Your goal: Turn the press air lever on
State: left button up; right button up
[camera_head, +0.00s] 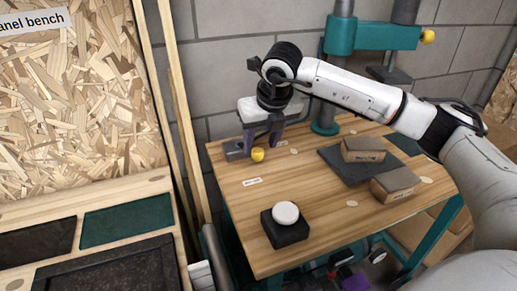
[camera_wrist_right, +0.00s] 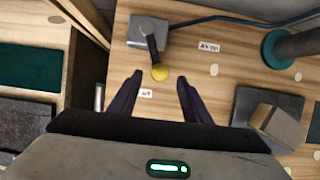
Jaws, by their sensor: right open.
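The press air lever is a dark arm with a yellow knob (camera_head: 257,154) on a grey valve block (camera_head: 234,151) at the bench's back left. In the right wrist view the knob (camera_wrist_right: 159,73) points down from the block (camera_wrist_right: 149,34), towards a small white label (camera_wrist_right: 146,93) that seems to read "OFF". My right gripper (camera_head: 261,142) is open, its dark fingers pointing down near the lever. In the right wrist view the knob appears between and just beyond the fingertips (camera_wrist_right: 158,78). I cannot tell any contact. My left gripper is not in view.
A second label (camera_wrist_right: 209,47) lies right of the block, beside a dark hose (camera_wrist_right: 215,19). The teal press (camera_head: 372,36) stands at the back. Two brownish blocks, one on a dark mat, lie at right. A white button on a black box (camera_head: 286,228) stands in front.

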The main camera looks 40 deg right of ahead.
aim_at(258, 150)
jog(key=shift+x, duration=1.95)
jog(key=shift+a, duration=0.1)
grip_shut()
